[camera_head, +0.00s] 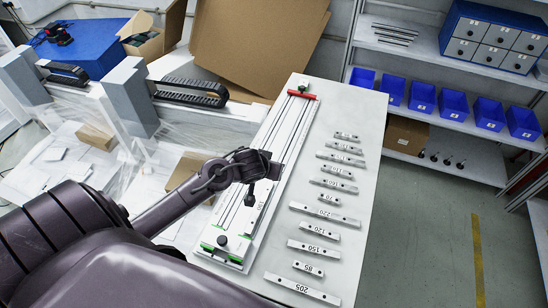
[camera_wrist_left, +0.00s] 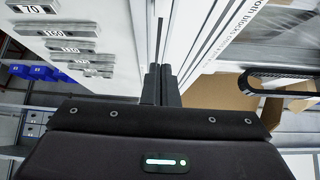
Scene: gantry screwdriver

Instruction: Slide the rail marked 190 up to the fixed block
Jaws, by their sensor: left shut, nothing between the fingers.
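A long pale fixture (camera_head: 241,190) with parallel tracks runs along the left side of the table. A red cross-piece (camera_head: 302,95) sits at its far end, and a green-edged block with a black knob (camera_head: 222,240) at its near end. I cannot tell for sure which is the fixed block. A pale bar (camera_head: 262,208) with a small, unclear mark lies in the fixture beside my gripper; I cannot confirm that it reads 190. My left gripper (camera_head: 270,172) is over the fixture's middle, hiding part of it. Its fingers (camera_wrist_left: 160,85) are shut and empty. My right gripper is out of view.
Several loose marked rails, among them 220 (camera_head: 325,214), 150 (camera_head: 314,248) and 205 (camera_head: 302,289), lie in a column on the white table (camera_head: 352,185) right of the fixture. Shelves with blue bins (camera_head: 455,104) stand behind. Cardboard (camera_head: 262,45) leans beyond the fixture.

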